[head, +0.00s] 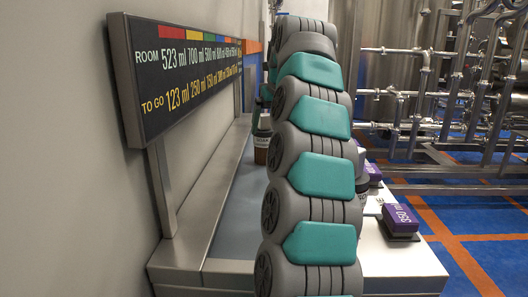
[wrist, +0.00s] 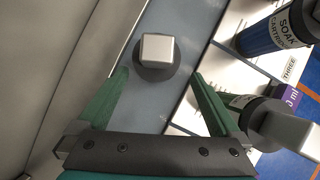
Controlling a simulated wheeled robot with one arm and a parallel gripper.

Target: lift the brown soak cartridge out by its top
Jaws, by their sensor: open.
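A brown cartridge (head: 261,150) with a pale label and dark upper part stands on the blue-grey strip left of my arm in the head view, partly hidden by the arm. In the wrist view, a cartridge top with a square pale knob (wrist: 157,47) on a dark round cap is seen from above on the same strip. It is likely the brown one, but its body colour is hidden. My gripper (wrist: 160,75) is open, its green fingers spread wide and empty. The knob lies slightly beyond the fingertips, roughly centred between them.
A blue cartridge labelled soak (wrist: 272,32) and another dark cartridge (wrist: 255,122) with a pale knob stand close to the right finger. A purple display block (head: 400,219) sits at right. A wall-side sign (head: 185,75) stands at left. The strip (head: 237,210) nearer me is clear.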

